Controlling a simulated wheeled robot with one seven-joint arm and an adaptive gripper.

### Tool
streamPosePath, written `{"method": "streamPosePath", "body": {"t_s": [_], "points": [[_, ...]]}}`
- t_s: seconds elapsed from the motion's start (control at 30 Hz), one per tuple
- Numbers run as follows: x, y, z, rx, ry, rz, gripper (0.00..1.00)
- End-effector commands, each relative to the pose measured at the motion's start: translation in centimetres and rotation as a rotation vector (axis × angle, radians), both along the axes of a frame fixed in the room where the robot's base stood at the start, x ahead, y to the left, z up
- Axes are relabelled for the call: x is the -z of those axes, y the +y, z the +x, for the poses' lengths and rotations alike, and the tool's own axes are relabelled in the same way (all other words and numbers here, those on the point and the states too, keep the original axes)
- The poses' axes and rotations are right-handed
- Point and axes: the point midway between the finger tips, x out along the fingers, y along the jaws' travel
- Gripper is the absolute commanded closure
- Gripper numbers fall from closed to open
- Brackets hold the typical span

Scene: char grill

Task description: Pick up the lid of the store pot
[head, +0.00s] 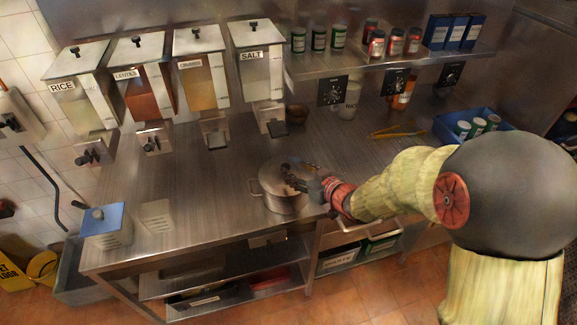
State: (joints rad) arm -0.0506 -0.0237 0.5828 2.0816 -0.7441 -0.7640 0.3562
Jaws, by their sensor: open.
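The store pot (278,203) is a silver metal pot standing on the steel counter near its front edge. Its lid (272,180) sits on top and is partly covered by my gripper. My gripper (291,175) is at the end of my arm, reaching in from the right, right over the lid near its middle. It is open. The lid's knob is hidden or too small to make out, and I cannot tell whether the fingers touch it.
Dispensers, including RICE (80,95) and SALT (258,70), hang along the back wall. A blue-lidded container (103,222) stands at the counter's left end. Yellow tongs (395,132) and a blue crate (450,128) lie back right. The counter left of the pot is mostly clear.

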Motion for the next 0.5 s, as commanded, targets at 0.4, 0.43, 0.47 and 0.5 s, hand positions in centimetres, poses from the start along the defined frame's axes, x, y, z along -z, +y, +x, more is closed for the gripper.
{"method": "streamPosePath", "body": {"t_s": [0.4, 0.43, 0.47, 0.5], "points": [[2.0, 2.1, 2.8, -0.01, -0.003, 0.008, 0.54], [2.4, 2.3, 3.1, -0.011, -0.002, 0.008, 0.54], [2.7, 2.5, 3.5, -0.011, -0.002, 0.008, 0.54], [3.0, 2.8, 4.0, -0.011, -0.003, 0.008, 0.54]]}}
